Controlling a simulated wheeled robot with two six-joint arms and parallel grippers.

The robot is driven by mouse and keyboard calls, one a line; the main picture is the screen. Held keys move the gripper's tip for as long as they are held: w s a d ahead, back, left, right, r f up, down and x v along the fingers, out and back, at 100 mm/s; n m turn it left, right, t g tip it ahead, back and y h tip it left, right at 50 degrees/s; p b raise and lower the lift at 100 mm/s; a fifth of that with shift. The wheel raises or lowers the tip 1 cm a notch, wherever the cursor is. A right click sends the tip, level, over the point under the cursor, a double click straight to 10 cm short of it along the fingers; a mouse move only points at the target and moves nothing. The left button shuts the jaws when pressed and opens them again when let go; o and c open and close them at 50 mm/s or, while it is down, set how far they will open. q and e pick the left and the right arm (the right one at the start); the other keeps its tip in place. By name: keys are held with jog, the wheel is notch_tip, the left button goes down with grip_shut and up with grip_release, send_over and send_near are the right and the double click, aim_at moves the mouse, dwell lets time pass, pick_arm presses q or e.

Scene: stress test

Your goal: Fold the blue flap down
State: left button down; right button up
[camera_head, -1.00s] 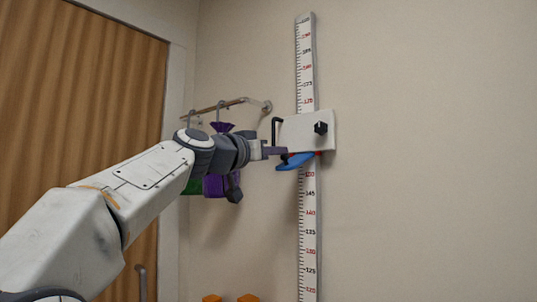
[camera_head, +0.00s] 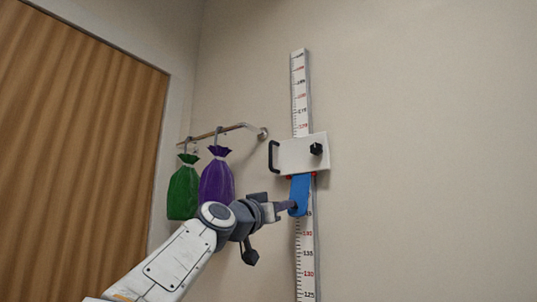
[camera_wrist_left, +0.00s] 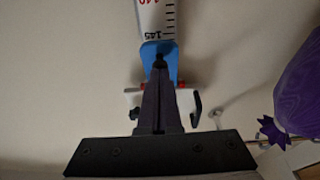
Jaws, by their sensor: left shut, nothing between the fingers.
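The blue flap (camera_head: 300,186) hangs down from the underside of a white sliding plate (camera_head: 300,154) on the wall ruler. It looks steeply tilted or near vertical; I cannot tell if it lies flat on the ruler. My left gripper (camera_head: 291,207) is shut and empty, its tips at the flap's lower part, seemingly touching it. In the left wrist view the shut fingers (camera_wrist_left: 160,64) overlap the blue flap (camera_wrist_left: 149,50) and hide part of it. My right gripper is not in view.
The wall ruler (camera_head: 305,260) runs up the beige wall. The plate has a black handle (camera_head: 273,157) and a black knob (camera_head: 316,149). A green bag (camera_head: 184,190) and a purple bag (camera_head: 216,180) hang from a rail (camera_head: 226,130) at left. The wall at right is clear.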

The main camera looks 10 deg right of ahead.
aim_at(295, 216)
pick_arm(q)
jog(key=shift+w+d+f, duration=0.9)
jog(key=shift+d+f, duration=0.05)
jog(key=shift+f, duration=0.15)
jog(key=shift+w+d+f, duration=0.2)
jog(key=shift+w+d, duration=0.05)
jog(key=shift+d, duration=0.1)
jog(key=shift+w+d, duration=0.1)
jog(key=shift+w, duration=0.05)
jog(key=shift+w+d+f, duration=0.1)
jog(key=shift+d+f, duration=0.05)
jog(key=shift+f, duration=0.05)
